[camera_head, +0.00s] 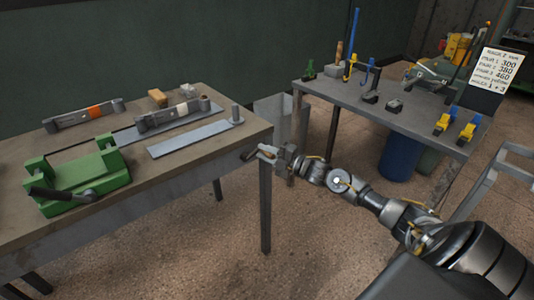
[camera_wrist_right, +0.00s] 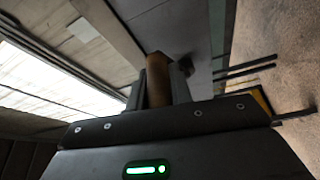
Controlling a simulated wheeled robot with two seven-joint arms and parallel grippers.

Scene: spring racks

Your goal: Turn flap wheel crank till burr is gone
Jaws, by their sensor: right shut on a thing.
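My right gripper (camera_head: 270,152) is at the right front corner of the left workbench, just off its edge. It is shut on a brown cylindrical crank handle (camera_wrist_right: 158,80), which stands between the fingers in the right wrist view. In the head view a small dark piece beside the bench edge (camera_head: 250,155) seems to belong to the crank; the fingers partly hide it. I cannot make out the flap wheel or the burr. My left gripper is not in view.
The left workbench carries a green vise (camera_head: 85,175) with a dark lever, a bar with an orange band (camera_head: 95,112), a bar with a white band (camera_head: 180,110) and a flat metal strip (camera_head: 190,138). A second table (camera_head: 375,115) with clamps and a sign (camera_head: 500,68) stands at right.

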